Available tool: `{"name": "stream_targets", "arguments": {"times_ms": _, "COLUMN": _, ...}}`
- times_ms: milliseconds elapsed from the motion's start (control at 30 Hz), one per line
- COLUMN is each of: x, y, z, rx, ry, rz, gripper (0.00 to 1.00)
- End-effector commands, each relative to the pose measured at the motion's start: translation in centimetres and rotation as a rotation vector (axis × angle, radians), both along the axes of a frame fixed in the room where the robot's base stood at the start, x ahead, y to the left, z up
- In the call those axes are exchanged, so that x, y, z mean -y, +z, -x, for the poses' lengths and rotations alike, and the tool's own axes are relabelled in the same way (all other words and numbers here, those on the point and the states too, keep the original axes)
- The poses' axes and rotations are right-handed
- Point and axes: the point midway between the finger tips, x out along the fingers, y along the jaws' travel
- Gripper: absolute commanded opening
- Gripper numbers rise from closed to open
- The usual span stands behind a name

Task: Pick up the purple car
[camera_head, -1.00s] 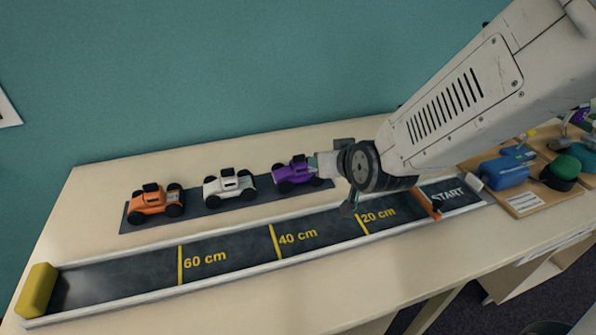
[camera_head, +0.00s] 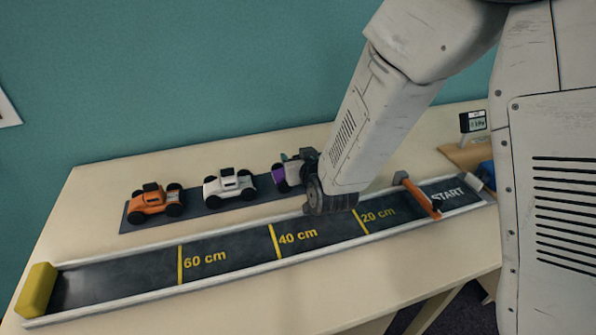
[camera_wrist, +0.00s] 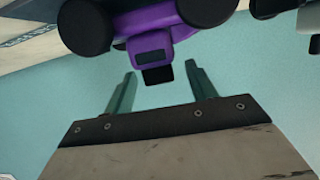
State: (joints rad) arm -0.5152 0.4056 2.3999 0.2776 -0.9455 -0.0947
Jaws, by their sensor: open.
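The purple car (camera_head: 279,174) sits at the right end of the row on the dark mat (camera_head: 215,206), partly hidden by my gripper in the head view. In the wrist view the purple car (camera_wrist: 150,28) fills the top middle, with its black wheels and a black part near my fingers. My gripper (camera_wrist: 156,88) is open, with one green finger on each side of the black part. I cannot tell whether the fingers touch the car. In the head view my gripper (camera_head: 296,160) is right at the car.
A white car (camera_head: 229,186) and an orange car (camera_head: 155,201) stand to the left on the mat. A track (camera_head: 230,255) with distance marks runs in front, with an orange gate (camera_head: 424,200) and a yellow block (camera_head: 37,290). Bare table lies at the left.

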Motion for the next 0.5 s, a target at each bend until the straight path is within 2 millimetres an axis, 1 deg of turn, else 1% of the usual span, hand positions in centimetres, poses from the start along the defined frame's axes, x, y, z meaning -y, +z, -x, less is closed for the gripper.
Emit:
{"name": "stream_targets", "arguments": {"times_ms": 100, "x": -0.12, "y": -0.21, "z": -0.6, "rx": -0.001, "ry": -0.001, "rz": 0.001, "gripper": 0.56}}
{"name": "stream_targets", "arguments": {"times_ms": 267, "x": -0.11, "y": -0.19, "z": -0.6, "rx": -0.001, "ry": -0.001, "rz": 0.001, "gripper": 0.56}}
{"name": "stream_targets", "arguments": {"times_ms": 300, "x": -0.11, "y": -0.19, "z": -0.6, "rx": -0.001, "ry": -0.001, "rz": 0.001, "gripper": 0.54}}
{"name": "stream_targets", "arguments": {"times_ms": 367, "x": -0.12, "y": -0.19, "z": -0.6, "rx": -0.001, "ry": -0.001, "rz": 0.001, "gripper": 0.37}}
{"name": "stream_targets", "arguments": {"times_ms": 400, "x": -0.12, "y": -0.19, "z": -0.59, "rx": -0.001, "ry": -0.001, "rz": 0.001, "gripper": 0.26}}
{"name": "stream_targets", "arguments": {"times_ms": 467, "x": -0.13, "y": -0.19, "z": -0.59, "rx": -0.001, "ry": -0.001, "rz": 0.001, "gripper": 0.09}}
{"name": "stream_targets", "arguments": {"times_ms": 500, "x": -0.13, "y": -0.19, "z": -0.59, "rx": -0.001, "ry": 0.0, "rz": 0.0, "gripper": 0.06}}
